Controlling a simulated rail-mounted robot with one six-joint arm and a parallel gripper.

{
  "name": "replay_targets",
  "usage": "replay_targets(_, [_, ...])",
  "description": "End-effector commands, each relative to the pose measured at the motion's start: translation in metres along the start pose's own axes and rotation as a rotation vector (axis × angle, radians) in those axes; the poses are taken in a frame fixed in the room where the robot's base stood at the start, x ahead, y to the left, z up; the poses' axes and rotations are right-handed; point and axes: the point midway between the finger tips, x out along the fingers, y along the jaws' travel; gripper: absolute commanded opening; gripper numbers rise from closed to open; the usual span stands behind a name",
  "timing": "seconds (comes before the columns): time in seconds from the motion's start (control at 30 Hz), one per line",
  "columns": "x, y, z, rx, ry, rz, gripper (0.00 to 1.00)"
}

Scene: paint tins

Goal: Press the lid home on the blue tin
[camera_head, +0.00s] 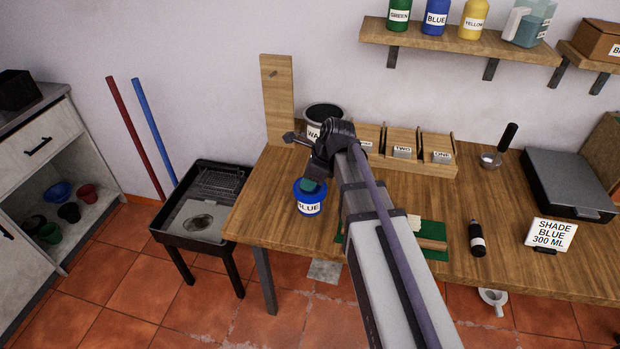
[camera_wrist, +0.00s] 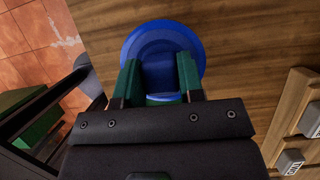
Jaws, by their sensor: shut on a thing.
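The blue tin (camera_head: 309,208), labelled BLUE, stands upright near the left front edge of the wooden bench. My gripper (camera_head: 309,186) is directly above it, pointing down. In the wrist view a round blue lid (camera_wrist: 135,40) shows, with a blue block-like grip standing between the two green fingers. My gripper (camera_wrist: 159,72) is shut on this grip of the lid. The lid lies over the tin's top, but I cannot tell whether it is fully seated, as my gripper hides much of the rim.
A dark-topped tin (camera_head: 323,112) stands behind my gripper, close by. Wooden bins (camera_head: 402,150) line the back. A green mat (camera_head: 432,229), a dark bottle (camera_head: 476,238), and a sign (camera_head: 552,235) reading SHADE BLUE 300 ML are to the right. The bench's left edge is near.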

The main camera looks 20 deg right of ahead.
Motion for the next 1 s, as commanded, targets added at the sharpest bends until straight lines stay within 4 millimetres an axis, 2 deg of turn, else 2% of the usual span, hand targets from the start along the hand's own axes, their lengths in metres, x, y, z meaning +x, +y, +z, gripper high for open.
replay_targets(0.6, [0.0065,0.0000,-0.0027,0.000,0.000,0.000,0.18])
replay_targets(0.63, [0.0053,0.0000,-0.0022,0.000,0.000,0.000,0.38])
replay_targets(0.9, [0.0050,0.0000,-0.0021,0.000,0.000,0.000,0.64])
replay_targets(1.0, [0.0050,0.0000,-0.0020,0.000,0.000,0.000,0.65])
